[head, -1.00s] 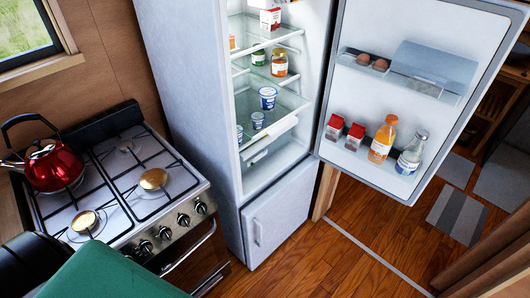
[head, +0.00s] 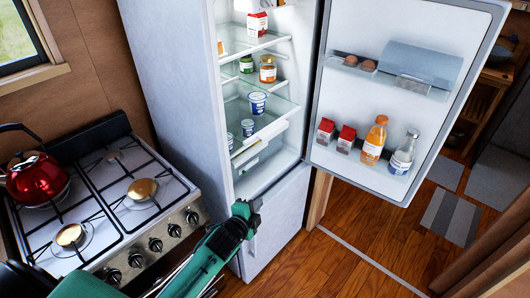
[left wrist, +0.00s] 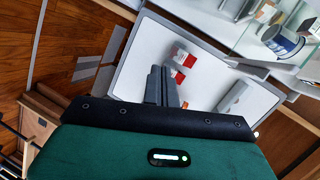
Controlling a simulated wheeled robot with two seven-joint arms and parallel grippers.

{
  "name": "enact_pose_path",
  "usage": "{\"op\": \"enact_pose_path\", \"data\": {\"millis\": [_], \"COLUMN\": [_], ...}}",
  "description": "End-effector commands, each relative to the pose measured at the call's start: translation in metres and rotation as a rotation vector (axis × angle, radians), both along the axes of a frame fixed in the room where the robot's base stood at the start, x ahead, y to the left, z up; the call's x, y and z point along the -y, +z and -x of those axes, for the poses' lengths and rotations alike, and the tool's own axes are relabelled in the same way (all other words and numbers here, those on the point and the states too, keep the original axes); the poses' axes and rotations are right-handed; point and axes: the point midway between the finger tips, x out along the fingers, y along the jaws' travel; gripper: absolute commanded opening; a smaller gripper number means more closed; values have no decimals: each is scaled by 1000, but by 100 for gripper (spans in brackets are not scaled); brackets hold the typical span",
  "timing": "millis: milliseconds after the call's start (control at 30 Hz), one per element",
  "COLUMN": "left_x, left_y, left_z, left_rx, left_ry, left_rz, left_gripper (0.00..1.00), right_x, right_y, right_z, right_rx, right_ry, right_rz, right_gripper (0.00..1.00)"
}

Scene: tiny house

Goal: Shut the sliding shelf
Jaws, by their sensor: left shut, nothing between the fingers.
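The fridge (head: 180,75) stands open. Inside, a glass sliding shelf (head: 272,128) with a pale front edge sticks out towards the open side and bears yogurt cups (head: 258,103). In the left wrist view a glass shelf (left wrist: 262,28) with a cup (left wrist: 283,42) shows at the upper right. My left gripper (head: 246,208), on a green arm, is below the shelf, in front of the lower fridge door (head: 275,222), and apart from the shelf. Its fingers are together and empty in the left wrist view (left wrist: 162,88). My right gripper is not in view.
A stove (head: 95,205) with a red kettle (head: 37,178) stands left. The wooden floor (head: 325,265) in front is clear.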

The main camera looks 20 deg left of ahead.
Motion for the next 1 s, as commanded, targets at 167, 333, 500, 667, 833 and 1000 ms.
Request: {"op": "enact_pose_path", "data": {"millis": [167,333,500,667,833,1000], "left_x": [9,12,14,16,20,23], "left_y": [108,154,161,163,163,162], "left_z": [1,8,0,-26,-61,-92], "left_rx": [206,294,306,307,305,304], "left_ry": [-52,-65,-65,-64,-65,-65], "left_rz": [-155,-228,-238,-236,-234,-235], "left_gripper": [0,0,0,0,0,0], "right_x": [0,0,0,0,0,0], "right_y": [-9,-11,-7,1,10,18], "right_z": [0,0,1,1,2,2], "right_rx": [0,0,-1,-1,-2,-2], "right_ry": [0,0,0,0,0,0], "right_rz": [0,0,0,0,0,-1], "right_gripper": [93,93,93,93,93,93]}}
